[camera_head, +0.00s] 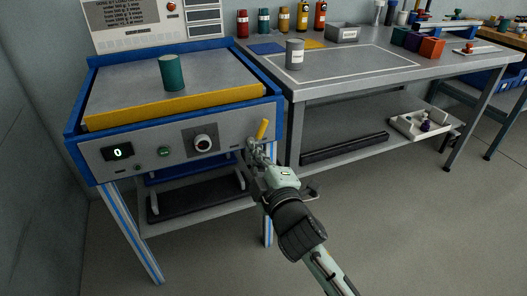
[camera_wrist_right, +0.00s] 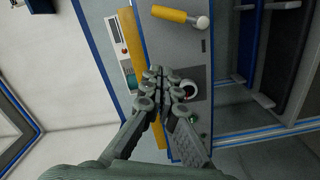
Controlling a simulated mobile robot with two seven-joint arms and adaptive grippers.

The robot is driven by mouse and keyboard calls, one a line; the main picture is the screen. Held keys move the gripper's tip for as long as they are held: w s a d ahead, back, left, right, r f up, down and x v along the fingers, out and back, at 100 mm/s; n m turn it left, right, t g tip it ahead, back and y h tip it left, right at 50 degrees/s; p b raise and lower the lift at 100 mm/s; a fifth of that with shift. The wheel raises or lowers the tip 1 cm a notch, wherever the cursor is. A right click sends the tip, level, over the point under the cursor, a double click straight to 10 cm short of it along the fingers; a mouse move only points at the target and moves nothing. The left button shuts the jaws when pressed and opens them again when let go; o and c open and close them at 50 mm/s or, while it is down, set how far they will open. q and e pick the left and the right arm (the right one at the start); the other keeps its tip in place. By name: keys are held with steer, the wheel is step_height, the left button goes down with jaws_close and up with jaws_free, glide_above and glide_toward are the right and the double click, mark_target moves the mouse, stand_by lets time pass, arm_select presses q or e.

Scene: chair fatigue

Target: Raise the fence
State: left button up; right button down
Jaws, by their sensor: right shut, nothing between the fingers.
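The yellow fence (camera_head: 175,107) is a long bar along the front edge of the machine's grey top. It also shows in the wrist view (camera_wrist_right: 131,45). A yellow lever (camera_head: 263,129) sticks up at the right end of the front panel, and shows at the top of the wrist view (camera_wrist_right: 180,15). My right gripper (camera_head: 252,147) is just below the lever, close to the panel. In the wrist view its fingers (camera_wrist_right: 157,74) are shut and empty, apart from the lever in the picture. My left gripper is not in view.
A green cylinder (camera_head: 172,73) stands on the machine's top. The front panel has a display reading 0 (camera_head: 118,152), a green button (camera_head: 165,152) and a round knob (camera_head: 204,143). A workbench (camera_head: 380,68) with a grey can (camera_head: 295,54) stands to the right.

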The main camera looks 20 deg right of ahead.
mark_target(263, 131)
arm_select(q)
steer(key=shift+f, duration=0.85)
arm_select(e)
steer(key=w+d, duration=0.1)
steer(key=w, duration=0.2)
steer(key=w+d+f, duration=0.1)
steer(key=w, duration=0.1)
steer(key=w+d, duration=0.1)
steer(key=w, duration=0.2)
steer(key=shift+w+d+f, duration=0.3)
steer(key=shift+d+f, duration=0.05)
steer(key=shift+f, duration=0.05)
steer(key=shift+d+m+p, duration=0.3)
steer(key=shift+d+p, duration=0.1)
steer(key=shift+p, duration=0.1)
steer(key=shift+w+d+f+m+p, duration=0.15)
steer(key=shift+d+m+p, duration=0.35)
steer(key=shift+m, duration=0.3)
steer(key=shift+d+f, duration=0.15)
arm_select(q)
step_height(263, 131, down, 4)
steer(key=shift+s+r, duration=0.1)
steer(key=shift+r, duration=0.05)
